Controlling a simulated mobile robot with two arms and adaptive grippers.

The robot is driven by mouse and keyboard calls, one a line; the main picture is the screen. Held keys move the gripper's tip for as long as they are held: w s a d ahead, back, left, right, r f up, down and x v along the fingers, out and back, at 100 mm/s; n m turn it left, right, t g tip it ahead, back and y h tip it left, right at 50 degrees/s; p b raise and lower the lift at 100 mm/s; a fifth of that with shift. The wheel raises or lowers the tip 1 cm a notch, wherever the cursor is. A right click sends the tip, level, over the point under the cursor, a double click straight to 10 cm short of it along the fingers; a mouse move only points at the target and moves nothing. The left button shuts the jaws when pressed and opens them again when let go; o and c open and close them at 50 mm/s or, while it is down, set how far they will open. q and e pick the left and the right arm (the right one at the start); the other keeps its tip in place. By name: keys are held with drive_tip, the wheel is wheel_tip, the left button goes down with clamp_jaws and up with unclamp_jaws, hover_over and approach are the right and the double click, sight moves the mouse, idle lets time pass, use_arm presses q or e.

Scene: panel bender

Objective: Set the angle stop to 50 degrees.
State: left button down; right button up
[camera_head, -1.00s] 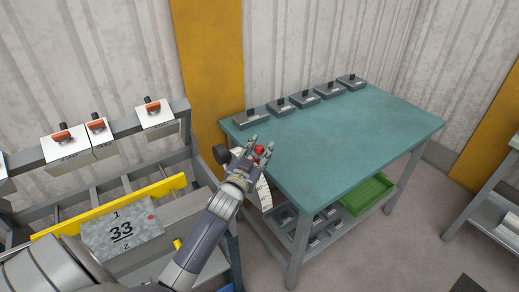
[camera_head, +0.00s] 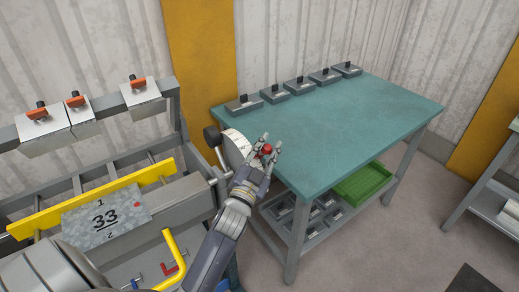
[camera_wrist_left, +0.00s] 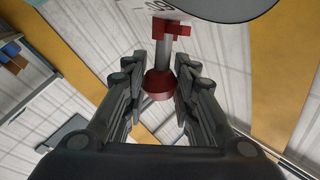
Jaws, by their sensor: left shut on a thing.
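In the left wrist view, part of the dial (camera_wrist_left: 215,8) fills the top, with a printed number only partly readable. A red pointer piece (camera_wrist_left: 172,28) sits on the rod in front of the scale. My left gripper (camera_head: 271,143) is shut on the red knob (camera_head: 265,149) at the rod's end. The knob shows between the fingers in the left wrist view (camera_wrist_left: 158,84). The angle set cannot be read. My right gripper is not in view.
A yellow bent handle (camera_head: 172,262) is in front. A teal table (camera_head: 340,125) stands close at right, with a green tray (camera_head: 362,185) below.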

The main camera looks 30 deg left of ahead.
use_arm(q)
drive_tip(key=s+d+f+m+t+h+b, duration=0.2)
drive_tip(key=d+f+m+b, duration=0.3)
drive_tip(key=b, duration=0.4)
drive_tip(key=shift+f+m, duration=0.3)
drive_tip(key=shift+f, duration=0.25)
drive_tip(key=c, duration=1.3)
unclamp_jaws()
drive_tip(key=v, duration=1.2)
drive_tip(key=shift+f, duration=0.15)
drive_tip(key=shift+w, duration=0.1)
